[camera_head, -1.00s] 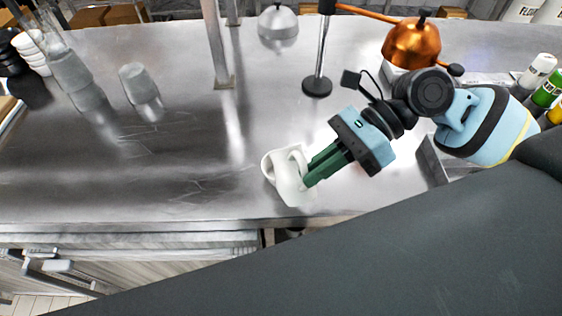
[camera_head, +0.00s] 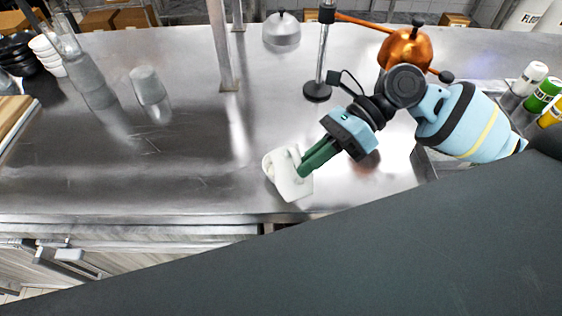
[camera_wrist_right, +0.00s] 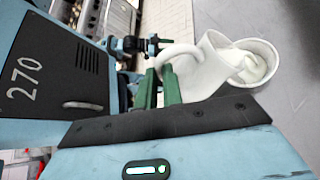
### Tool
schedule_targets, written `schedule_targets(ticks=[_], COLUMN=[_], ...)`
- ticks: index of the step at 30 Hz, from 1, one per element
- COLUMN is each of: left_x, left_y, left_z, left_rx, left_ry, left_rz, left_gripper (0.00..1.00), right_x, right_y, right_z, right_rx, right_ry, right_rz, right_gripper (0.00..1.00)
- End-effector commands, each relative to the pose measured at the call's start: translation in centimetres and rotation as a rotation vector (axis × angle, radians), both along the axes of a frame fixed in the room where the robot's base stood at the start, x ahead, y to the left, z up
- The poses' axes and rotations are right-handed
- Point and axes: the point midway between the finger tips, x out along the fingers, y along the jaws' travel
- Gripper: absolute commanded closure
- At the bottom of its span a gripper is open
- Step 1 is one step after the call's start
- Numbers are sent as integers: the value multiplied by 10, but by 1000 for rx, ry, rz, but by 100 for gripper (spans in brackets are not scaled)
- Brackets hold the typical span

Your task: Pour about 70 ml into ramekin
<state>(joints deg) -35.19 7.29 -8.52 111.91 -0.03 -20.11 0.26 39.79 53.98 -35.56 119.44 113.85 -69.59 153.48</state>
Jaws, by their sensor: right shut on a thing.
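My right gripper (camera_head: 302,170) is shut on the handle of a white jug (camera_head: 296,184) near the counter's front edge. The wrist view shows the green fingers (camera_wrist_right: 160,86) at the handle and the jug (camera_wrist_right: 203,72) tilted, its mouth towards a white ramekin (camera_wrist_right: 271,70). White contents show between the jug's mouth and the ramekin's inside; I cannot tell a stream from what lies in it, nor the amount. In the head view the ramekin (camera_head: 268,164) is mostly hidden behind the jug. My left gripper is not in view.
A metal post (camera_head: 222,50) and a black-based stand (camera_head: 317,92) rise behind the jug. Clear cups (camera_head: 147,85) and stacked bowls are at left. The counter left of the jug is clear.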

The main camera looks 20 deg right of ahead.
Motion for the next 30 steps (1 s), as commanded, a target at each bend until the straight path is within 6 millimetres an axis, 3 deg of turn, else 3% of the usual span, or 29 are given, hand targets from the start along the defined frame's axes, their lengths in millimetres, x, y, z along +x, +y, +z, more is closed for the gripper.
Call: schedule_targets(ticks=[30], left_x=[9], left_y=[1], left_z=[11], left_rx=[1], left_ry=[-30], left_rz=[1], left_gripper=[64], right_x=[6], right_y=[1], right_z=[8], right_rx=[-2], right_ry=[73], right_rz=[2], right_gripper=[100])
